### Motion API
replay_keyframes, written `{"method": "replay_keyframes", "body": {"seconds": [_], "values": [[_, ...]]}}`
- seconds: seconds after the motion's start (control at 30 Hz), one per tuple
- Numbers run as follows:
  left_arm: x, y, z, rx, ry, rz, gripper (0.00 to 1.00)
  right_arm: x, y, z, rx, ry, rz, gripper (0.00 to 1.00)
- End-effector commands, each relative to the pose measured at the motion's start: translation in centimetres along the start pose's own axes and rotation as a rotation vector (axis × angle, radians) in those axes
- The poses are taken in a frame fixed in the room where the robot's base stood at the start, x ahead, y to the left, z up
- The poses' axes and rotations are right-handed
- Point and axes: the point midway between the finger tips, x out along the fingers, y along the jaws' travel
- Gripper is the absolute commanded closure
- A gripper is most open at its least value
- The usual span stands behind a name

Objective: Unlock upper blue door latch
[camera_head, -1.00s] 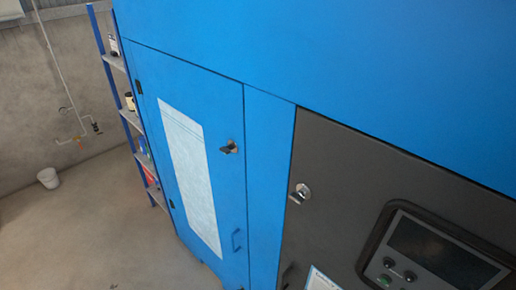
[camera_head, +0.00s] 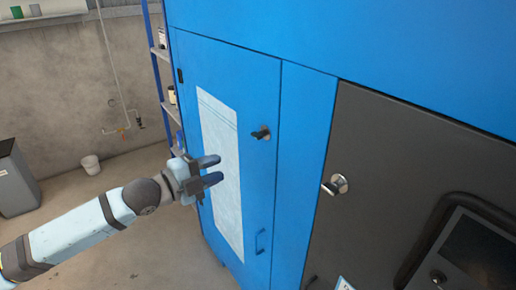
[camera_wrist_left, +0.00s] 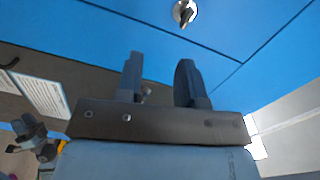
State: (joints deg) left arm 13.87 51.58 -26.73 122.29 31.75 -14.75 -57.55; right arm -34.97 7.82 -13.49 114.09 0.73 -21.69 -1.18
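The blue door (camera_head: 262,95) has a dark upper latch knob (camera_head: 261,133) on a small round silver plate, near its right edge. My left gripper (camera_head: 219,169) is open and empty, left of and below this latch and in front of the white sheet on the door. A latch (camera_wrist_left: 185,12) with a silver plate and dark knob shows at the top of the left wrist view, beyond the open left fingers (camera_wrist_left: 160,80). A dark jointed part at that view's lower left (camera_wrist_left: 35,138) looks like my right gripper; its opening is unclear.
The dark panel (camera_head: 400,150) to the right has its own silver latch (camera_head: 335,185) and a recessed control display. A shelf rack (camera_head: 160,60) stands left of the cabinet. Open floor lies left.

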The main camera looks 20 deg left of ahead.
Motion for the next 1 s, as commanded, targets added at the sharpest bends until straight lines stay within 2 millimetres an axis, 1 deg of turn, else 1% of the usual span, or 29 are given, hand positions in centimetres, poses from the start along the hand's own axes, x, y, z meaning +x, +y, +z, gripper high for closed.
{"method": "replay_keyframes", "body": {"seconds": [0.03,0.13,0.27,0.37,0.47,0.8,0.9,1.0], "values": [[-0.1,-1.1,0.4,0.067,0.009,-0.008,0.65,0.4,-0.1,0.6,0.000,0.001,-0.002,0.56],[-0.3,-2.9,0.6,0.152,0.021,-0.017,0.65,0.5,-0.1,0.8,0.000,0.003,-0.003,0.56],[0.0,-4.0,0.7,0.194,0.026,-0.023,0.65,0.5,-0.1,0.7,-0.001,0.005,-0.004,0.56],[1.0,-4.2,0.6,0.194,0.026,-0.024,0.65,0.2,-0.1,0.5,-0.001,0.003,-0.003,0.56],[2.7,-4.3,0.4,0.192,0.029,-0.026,0.65,0.0,0.0,0.2,-0.002,0.002,-0.002,0.56],[9.8,-4.3,0.3,0.190,0.027,-0.023,0.65,-0.6,0.1,-0.6,-0.002,-0.001,0.002,0.56],[11.4,-4.3,0.2,0.192,0.026,-0.023,0.65,-0.7,0.1,-0.7,-0.002,-0.003,0.002,0.56],[12.5,-4.3,0.2,0.192,0.026,-0.023,0.65,-0.8,0.1,-0.7,-0.002,-0.004,0.002,0.56]]}}
